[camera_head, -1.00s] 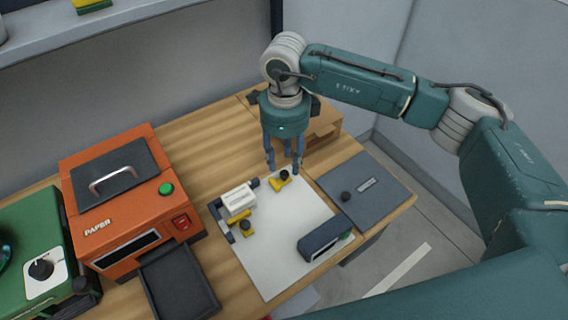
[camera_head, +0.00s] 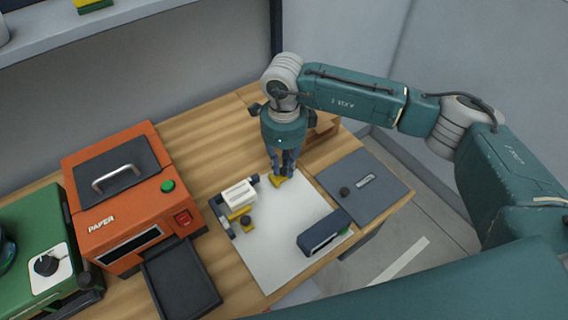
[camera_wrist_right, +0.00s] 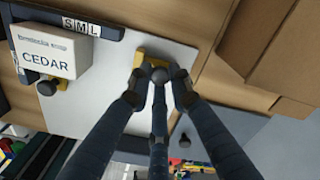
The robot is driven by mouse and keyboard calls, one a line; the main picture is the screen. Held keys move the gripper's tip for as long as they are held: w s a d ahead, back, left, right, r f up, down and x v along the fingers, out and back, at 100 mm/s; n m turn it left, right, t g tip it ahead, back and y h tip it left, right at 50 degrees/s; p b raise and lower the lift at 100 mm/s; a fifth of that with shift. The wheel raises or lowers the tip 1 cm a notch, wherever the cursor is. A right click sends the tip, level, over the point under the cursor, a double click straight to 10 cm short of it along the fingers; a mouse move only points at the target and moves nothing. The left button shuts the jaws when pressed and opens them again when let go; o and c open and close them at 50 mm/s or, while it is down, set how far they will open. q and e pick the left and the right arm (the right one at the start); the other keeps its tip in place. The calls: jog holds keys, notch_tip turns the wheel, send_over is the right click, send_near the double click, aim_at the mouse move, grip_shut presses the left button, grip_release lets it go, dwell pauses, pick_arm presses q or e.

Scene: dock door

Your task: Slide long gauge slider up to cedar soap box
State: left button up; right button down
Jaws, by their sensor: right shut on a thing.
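The white cedar soap box (camera_head: 239,194) sits at the upper left of a white sheet, against a dark gauge bracket (camera_head: 225,222). It also shows in the wrist view (camera_wrist_right: 45,52), lettered CEDAR, with S, M, L marks on the bracket behind it. My right gripper (camera_head: 283,174) is shut on the black knob (camera_wrist_right: 159,76) of a yellow slider (camera_head: 277,183), which stands apart from the box, to its right in the head view. A second yellow slider (camera_head: 246,225) with a black knob is close below the box. My left gripper is out of view.
A dark stapler-like object (camera_head: 324,233) lies on the sheet's lower right. A grey plate (camera_head: 367,186) with a knob is at right. An orange PAPER machine (camera_head: 128,200) and black tray (camera_head: 181,280) stand left. Bare sheet (camera_head: 270,250) lies between.

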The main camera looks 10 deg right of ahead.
aim_at(273, 178)
jog(key=a+b, duration=0.1)
jog(key=s+a, duration=0.1)
jog(key=a, duration=0.1)
jog(key=shift+f+b, duration=0.1)
jog(key=shift+b, duration=0.25)
jog(key=shift+s+a, duration=0.25)
jog(key=shift+a, duration=0.2)
jog(key=c, duration=1.6)
grip_release()
jog(key=shift+d, duration=0.1)
notch_tip(273, 178, up, 12)
jog(key=shift+r, duration=0.2)
